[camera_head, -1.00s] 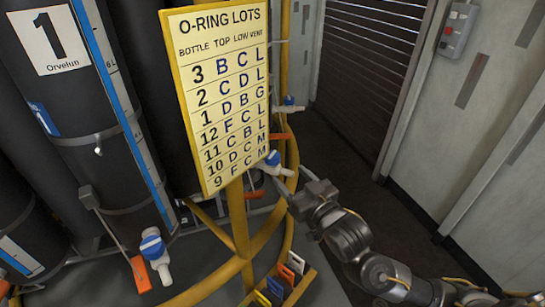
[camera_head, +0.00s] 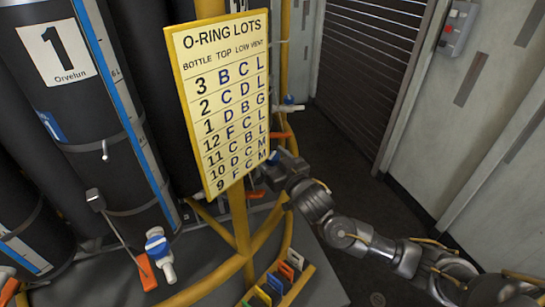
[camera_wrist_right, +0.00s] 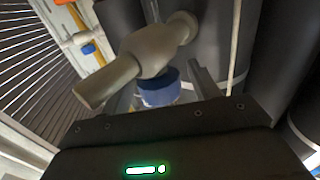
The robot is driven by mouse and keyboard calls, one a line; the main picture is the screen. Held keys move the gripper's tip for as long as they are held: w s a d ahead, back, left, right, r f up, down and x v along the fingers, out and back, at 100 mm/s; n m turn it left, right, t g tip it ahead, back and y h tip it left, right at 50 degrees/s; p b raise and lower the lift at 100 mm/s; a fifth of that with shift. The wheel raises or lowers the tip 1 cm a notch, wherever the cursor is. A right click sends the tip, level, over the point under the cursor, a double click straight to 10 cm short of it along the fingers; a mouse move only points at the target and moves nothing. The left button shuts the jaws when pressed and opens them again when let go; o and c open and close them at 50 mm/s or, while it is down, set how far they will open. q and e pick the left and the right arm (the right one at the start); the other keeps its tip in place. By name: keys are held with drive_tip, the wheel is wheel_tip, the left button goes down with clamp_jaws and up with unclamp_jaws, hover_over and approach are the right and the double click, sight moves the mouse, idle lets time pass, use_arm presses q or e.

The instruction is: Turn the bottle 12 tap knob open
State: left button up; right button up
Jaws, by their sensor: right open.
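My right gripper (camera_head: 279,163) is at a tap just right of the O-ring lots board, and it covers most of that tap in the head view. A bit of the blue knob (camera_head: 273,156) shows beside it. In the right wrist view the tap's pale body (camera_wrist_right: 150,55) crosses in front. Its blue knob (camera_wrist_right: 160,89) sits between the fingers of the open right gripper (camera_wrist_right: 165,92); contact cannot be told. No number is readable on this tap, and the bottle label (camera_head: 243,9) behind the board is cut off. My left gripper is out of view.
The yellow board (camera_head: 222,100) hangs on a yellow post near the gripper. The bottle marked 1 (camera_head: 85,110) stands at left with its own blue-knobbed tap (camera_head: 159,250). Another blue-knobbed tap (camera_head: 289,101) is farther back. Open floor lies right, before a shutter (camera_head: 365,75).

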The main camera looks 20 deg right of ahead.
drive_tip(key=c, duration=1)
